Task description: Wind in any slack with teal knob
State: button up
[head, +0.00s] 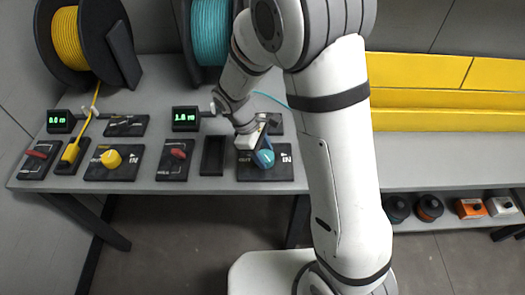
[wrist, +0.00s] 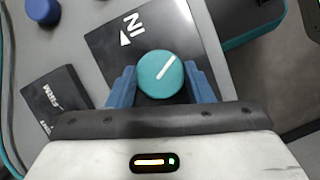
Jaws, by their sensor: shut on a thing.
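The teal knob (wrist: 161,74) sits on a black plate (wrist: 135,35) lettered "IN", with a white arrow beside the letters. A white line marks the knob's top and slants toward the upper right in the wrist view. My gripper (wrist: 162,86) has its blue fingers on both sides of the knob, shut on it. In the head view my gripper (head: 262,150) is over the knob (head: 264,159) at the right end of the bench's row of controls. A teal spool (head: 211,32) stands at the back, partly hidden by my arm. A teal line (head: 270,97) runs behind my arm. A display (head: 186,118) reads about 1.8 m.
On the left are a yellow spool (head: 67,38), a yellow knob (head: 111,159), a display (head: 60,121) reading 0.0 m and a red lever (head: 42,150). Another red lever (head: 177,153) and an empty black holder (head: 212,155) stand left of my gripper. Yellow bins (head: 430,95) are at right.

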jog(key=shift+m, duration=0.4)
jog(key=o, duration=1)
jog(key=shift+r, duration=0.1)
jog(key=v, duration=0.7)
jog(key=shift+w+a+r, duration=0.1)
jog(key=shift+w+r, duration=0.05)
jog(key=shift+r, duration=0.1)
jog(key=shift+s+d+r+m+t+y+p, duration=0.2)
jog(key=shift+s+d+r+m+t+y, duration=0.5)
jog(key=shift+s+d+r+m, duration=1.5)
jog(key=shift+s+d+r+m+t+y+p, duration=0.25)
jog(key=shift+s+d+r+m+t+y, duration=0.45)
jog(key=shift+s+d+r+m, duration=1.45)
jog(key=shift+s+d+r+m+t+y+p, duration=0.2)
jog(key=shift+s+d+r+m+t+y, duration=0.5)
jog(key=shift+s+d+r+m, duration=1.45)
